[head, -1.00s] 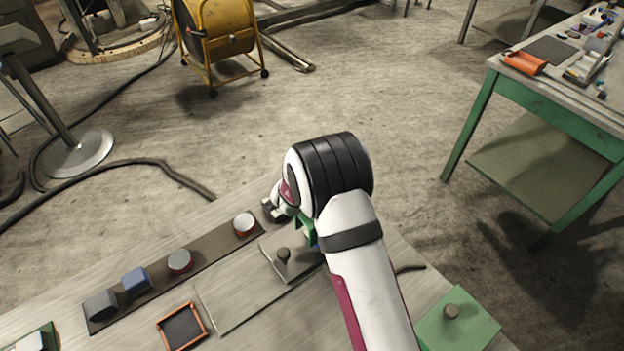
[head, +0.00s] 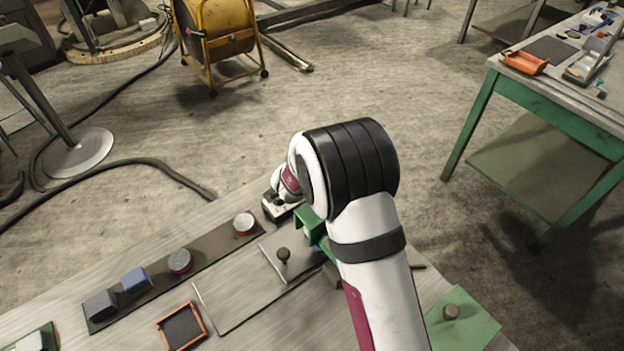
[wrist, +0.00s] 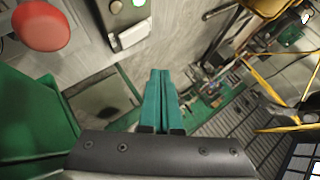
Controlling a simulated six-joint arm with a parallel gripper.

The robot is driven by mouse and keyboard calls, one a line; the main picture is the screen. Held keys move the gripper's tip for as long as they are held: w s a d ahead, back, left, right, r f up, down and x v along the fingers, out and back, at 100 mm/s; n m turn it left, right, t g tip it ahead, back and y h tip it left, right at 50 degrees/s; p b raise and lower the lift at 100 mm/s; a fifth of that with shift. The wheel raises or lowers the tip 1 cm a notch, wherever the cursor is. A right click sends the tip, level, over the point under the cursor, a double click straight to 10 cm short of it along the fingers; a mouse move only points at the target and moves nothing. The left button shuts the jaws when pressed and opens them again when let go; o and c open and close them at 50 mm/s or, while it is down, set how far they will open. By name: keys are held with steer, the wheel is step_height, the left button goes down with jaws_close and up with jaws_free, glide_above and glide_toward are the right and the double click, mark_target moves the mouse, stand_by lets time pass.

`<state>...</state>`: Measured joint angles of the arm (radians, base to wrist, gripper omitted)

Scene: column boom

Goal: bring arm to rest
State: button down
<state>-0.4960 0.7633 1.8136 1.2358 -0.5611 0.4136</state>
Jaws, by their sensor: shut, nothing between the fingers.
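My gripper (wrist: 158,98) shows in the wrist view with its two teal fingers together and nothing between them. It hangs above the bench area, apart from anything I can make out. In the head view my arm (head: 365,245) reaches up from the lower right and bends at a black-ringed joint; the fingers cannot be made out there.
The bench (head: 240,285) holds a dark strip (head: 210,252) with several blocks and pucks, an orange-rimmed tray (head: 182,328), a knobbed plate (head: 270,252), a green bracket (head: 310,222) and a green plate (head: 470,322). A green-legged table (head: 560,110) stands right. Floor between is clear.

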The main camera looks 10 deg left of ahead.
steer(key=s+d+r+n+g+y, duration=0.1)
steer(key=s+r, duration=0.2)
steer(key=s, duration=0.1)
steer(key=s+d+r+n+g+y, duration=0.1)
steer(key=s+r+y, duration=0.1)
steer(key=s+r, duration=0.2)
steer(key=s+d+r+n+g+y, duration=0.1)
steer(key=s+r+n+g, duration=0.1)
steer(key=s+r, duration=0.2)
steer(key=shift+s+d+r+y, duration=0.25)
steer(key=shift+s+d+y, duration=0.05)
steer(key=shift+s+d, duration=0.1)
steer(key=s+d+n+g+h, duration=0.1)
steer(key=s+d+g, duration=0.2)
steer(key=s, duration=1)
steer(key=s+d+r+g+h, duration=0.1)
steer(key=s+d+g, duration=0.2)
steer(key=s+d, duration=0.5)
steer(key=s, duration=0.6)
steer(key=shift+s+n, duration=0.15)
steer(key=shift+n, duration=0.25)
